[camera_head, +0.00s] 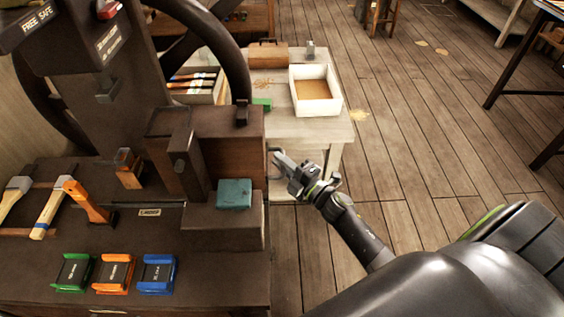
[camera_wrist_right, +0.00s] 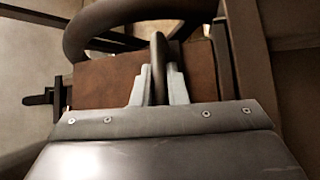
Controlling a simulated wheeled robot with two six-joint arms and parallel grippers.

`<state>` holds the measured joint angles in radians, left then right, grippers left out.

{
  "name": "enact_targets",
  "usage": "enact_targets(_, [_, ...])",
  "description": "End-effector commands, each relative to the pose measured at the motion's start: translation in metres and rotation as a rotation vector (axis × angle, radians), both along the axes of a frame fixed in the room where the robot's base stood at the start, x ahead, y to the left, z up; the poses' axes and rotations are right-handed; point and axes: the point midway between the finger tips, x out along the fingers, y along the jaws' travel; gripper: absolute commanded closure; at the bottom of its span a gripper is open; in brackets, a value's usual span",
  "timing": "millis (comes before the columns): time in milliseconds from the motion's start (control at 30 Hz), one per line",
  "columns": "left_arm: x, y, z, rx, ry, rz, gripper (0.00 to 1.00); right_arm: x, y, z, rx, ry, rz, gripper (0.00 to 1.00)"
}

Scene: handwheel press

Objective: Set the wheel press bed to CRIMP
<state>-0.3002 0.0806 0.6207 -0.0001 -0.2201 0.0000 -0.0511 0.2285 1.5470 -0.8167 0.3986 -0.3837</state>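The wheel press (camera_head: 120,130) fills the left of the head view, with the large dark rim of its handwheel (camera_head: 238,65) curving over the bed. A brown block (camera_head: 225,140) and a teal block (camera_head: 235,193) sit on the press's right part. My right gripper (camera_head: 279,160) is at the right side of the brown block, by a small grey handle. In the right wrist view, a dark rounded bar (camera_wrist_right: 159,62) stands between its fingers (camera_wrist_right: 158,88) and fills the gap. The word CRIMP is not readable anywhere. My left gripper is out of view.
Green (camera_head: 73,272), orange (camera_head: 114,273) and blue (camera_head: 158,273) blocks lie at the front. Wooden-handled tools (camera_head: 50,208) lie at left. Behind stands a pale table (camera_head: 325,132) with a white tray (camera_head: 316,106).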

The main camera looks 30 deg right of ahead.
Motion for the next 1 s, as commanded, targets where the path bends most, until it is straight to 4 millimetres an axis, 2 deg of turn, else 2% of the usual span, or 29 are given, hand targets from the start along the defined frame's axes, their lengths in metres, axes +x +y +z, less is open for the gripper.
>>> enact_targets(367, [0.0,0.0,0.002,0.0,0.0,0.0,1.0,0.002,0.004,0.0,0.001,0.0,-0.001,1.0])
enact_targets(700, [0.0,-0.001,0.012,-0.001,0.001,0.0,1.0,0.024,0.05,0.001,0.005,0.001,0.0,1.0])
enact_targets(1000, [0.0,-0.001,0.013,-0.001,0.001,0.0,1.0,0.043,0.09,-0.001,0.002,0.001,0.0,1.0])
